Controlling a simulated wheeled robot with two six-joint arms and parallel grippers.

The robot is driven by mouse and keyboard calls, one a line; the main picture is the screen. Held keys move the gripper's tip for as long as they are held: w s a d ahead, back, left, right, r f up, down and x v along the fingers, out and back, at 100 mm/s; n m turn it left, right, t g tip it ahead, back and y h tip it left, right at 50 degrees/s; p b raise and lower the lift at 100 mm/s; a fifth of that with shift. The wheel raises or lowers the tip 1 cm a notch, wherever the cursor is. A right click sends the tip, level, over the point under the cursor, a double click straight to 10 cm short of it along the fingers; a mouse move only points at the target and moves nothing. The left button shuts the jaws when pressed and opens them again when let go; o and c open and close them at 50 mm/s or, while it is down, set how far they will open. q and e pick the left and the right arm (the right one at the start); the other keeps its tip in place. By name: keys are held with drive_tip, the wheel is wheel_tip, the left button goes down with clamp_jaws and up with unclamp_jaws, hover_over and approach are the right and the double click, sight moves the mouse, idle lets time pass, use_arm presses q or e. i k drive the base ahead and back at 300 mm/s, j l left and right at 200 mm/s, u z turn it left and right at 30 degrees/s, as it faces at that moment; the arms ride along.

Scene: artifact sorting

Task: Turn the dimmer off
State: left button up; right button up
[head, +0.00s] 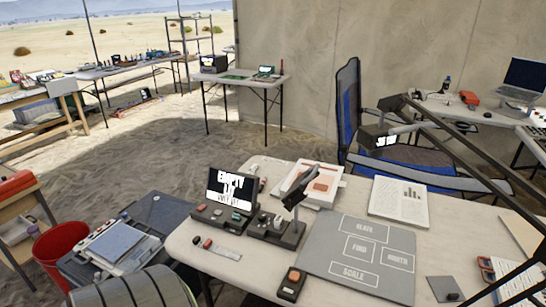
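I cannot tell for sure which control is the dimmer. A small dark box with an orange-red top (291,284) lies at the near edge of the table, left of the grey mat. The settings of these controls are too small to read. I see neither of my grippers in the head view.
A grey mat with labelled boxes (317,263) covers the middle of the table. A black jointed arm (468,148) with a small white label crosses from the right above the table. A blue chair (347,110) stands behind. A red bucket (62,250) is at left.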

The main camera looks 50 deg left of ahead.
sight(262, 217)
drive_tip(key=k+j+u, duration=0.1)
drive_tip(key=u, duration=1.35)
drive_tip(key=j+z, duration=0.35)
drive_tip(key=i+l, duration=0.05)
drive_tip(key=l, duration=0.05)
